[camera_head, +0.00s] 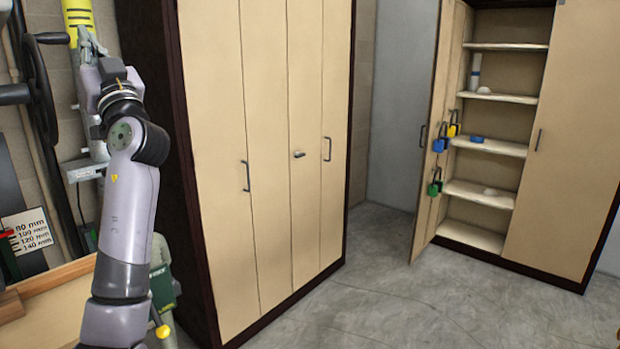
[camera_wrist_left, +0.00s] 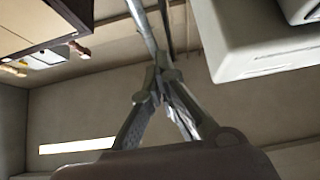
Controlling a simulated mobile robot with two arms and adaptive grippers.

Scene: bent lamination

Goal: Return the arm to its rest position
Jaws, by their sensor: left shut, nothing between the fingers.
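My left arm (camera_head: 130,205) rises from the bottom left of the head view, bent upward with its wrist high near the top left corner. My left gripper (camera_wrist_left: 159,68) shows in the left wrist view with its fingers closed together at the tips, and I see nothing held between them. In the head view the gripper is mostly hidden behind the wrist links, near a yellow and grey upright part. My right gripper is in neither view.
A closed tall cabinet (camera_head: 270,140) stands just right of my arm. An open cabinet (camera_head: 490,140) with shelves and hanging padlocks (camera_head: 437,160) is farther right. Grey floor (camera_head: 370,290) between is clear. A pale boxy housing (camera_wrist_left: 265,40) is close right of the gripper in the wrist view.

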